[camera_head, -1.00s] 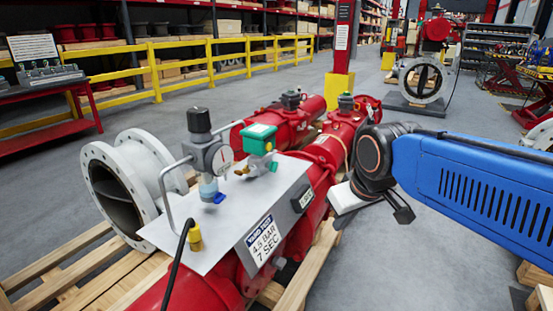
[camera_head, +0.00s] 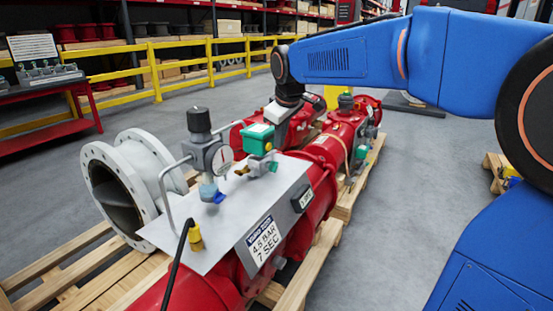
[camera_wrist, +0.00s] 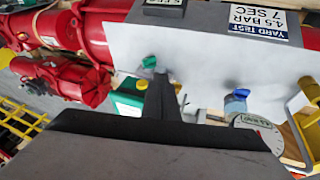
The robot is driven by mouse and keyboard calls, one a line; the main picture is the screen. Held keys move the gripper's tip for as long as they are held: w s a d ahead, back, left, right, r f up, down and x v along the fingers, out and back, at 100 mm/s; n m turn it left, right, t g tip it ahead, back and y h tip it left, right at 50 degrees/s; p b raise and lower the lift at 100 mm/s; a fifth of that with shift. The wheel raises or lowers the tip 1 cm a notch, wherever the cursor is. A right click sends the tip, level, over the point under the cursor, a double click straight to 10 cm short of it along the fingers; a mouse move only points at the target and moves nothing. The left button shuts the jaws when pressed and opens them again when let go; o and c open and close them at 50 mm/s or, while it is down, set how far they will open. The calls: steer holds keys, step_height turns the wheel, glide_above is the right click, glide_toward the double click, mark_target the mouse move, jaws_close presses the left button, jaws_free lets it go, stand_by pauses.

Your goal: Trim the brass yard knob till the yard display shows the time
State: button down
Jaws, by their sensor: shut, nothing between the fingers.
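A green box (camera_head: 259,139) with a brass fitting (camera_head: 243,171) at its lower left stands on the grey plate (camera_head: 172,238). I cannot tell for certain which part is the yard knob. A small dark display (camera_head: 302,199) sits on the plate's right edge; its reading is too small to read. It also shows in the wrist view (camera_wrist: 165,6). My gripper (camera_wrist: 160,82) is shut and empty, above the plate beside the green box (camera_wrist: 128,98), near a small green part (camera_wrist: 149,62). In the head view its fingertips are hidden around the green box.
A black-topped regulator (camera_head: 199,122) with a round gauge (camera_head: 222,158) and a bent metal handle (camera_head: 163,195) stand left of the box. A label (camera_head: 264,240) reads YARD TEST 4.5 BAR 7 SEC. Red actuator bodies lie on wooden pallets. Open floor lies to the right.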

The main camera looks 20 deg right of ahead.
steer(key=w, duration=0.3)
glide_toward(277, 163)
steer(key=a+f, duration=0.3)
steer(key=shift+w+d+f+n, duration=0.3)
steer(key=shift+w+d+f, duration=0.45)
steer(key=shift+f, duration=0.15)
steer(key=shift+w+d+f, duration=0.4)
steer(key=shift+f, duration=0.05)
steer(key=shift+w+d+f+g+y, duration=0.25)
steer(key=shift+w+d+g+y, duration=0.25)
steer(key=shift+d+g+y, duration=0.1)
steer(key=g+y, duration=0.1)
steer(key=w+d+m+g+y, duration=0.1)
steer(key=g, duration=0.1)
steer(key=shift+w+f+y, duration=0.1)
steer(key=shift+y, duration=0.3)
steer(key=shift+w+d+f+m+g+y, duration=0.1)
steer(key=shift+w+d+m+g+y, duration=0.1)
steer(key=shift+g+y, duration=0.4)
steer(key=shift+w+d+f+m+g+y, duration=0.1)
steer(key=shift+w+d+f+g+y, duration=0.1)
steer(key=shift+g+y, duration=0.35)
